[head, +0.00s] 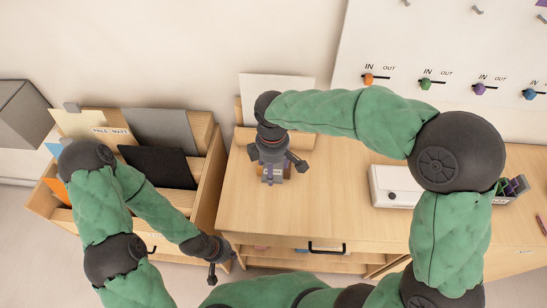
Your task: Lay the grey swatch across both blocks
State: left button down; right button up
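A large grey swatch (162,130) stands in the wooden rack at the left, behind a black card (158,167). My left gripper (213,279) hangs past the rack's right side, apart from the swatch. Its fingers are dark and small, so their opening is unclear. My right gripper (279,163) points down over the wooden desk with its fingers spread. A small grey and purple piece (272,176) shows below it. I cannot tell whether that piece is part of the gripper or a block. I cannot make out the two blocks clearly.
The rack (206,178) also holds a cream card (85,122) labelled PALE MATT. A white box (392,186) and a dark tray (508,197) of green and purple pieces stand on the desk's right. The desk (335,200) has free room in the middle. A board with coloured knobs hangs behind.

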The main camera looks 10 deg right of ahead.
jog(key=w+f, duration=0.3)
jog(key=w, duration=0.1)
jog(key=w+d+f+b, duration=0.1)
jog(key=w+f, duration=0.1)
jog(key=w, duration=0.2)
jog(key=w+d+f+b, duration=0.1)
jog(key=w+f, duration=0.2)
jog(key=w, duration=0.1)
jog(key=shift+f, duration=0.3)
jog(key=shift+w+d+f, duration=0.1)
jog(key=shift+w+f, duration=0.1)
jog(key=shift+f, duration=0.05)
jog(key=shift+w+f+b, duration=0.2)
jog(key=shift+f+b, duration=0.2)
jog(key=shift+f, duration=1.4)
jog(key=shift+f, duration=0.15)
jog(key=o, duration=1)
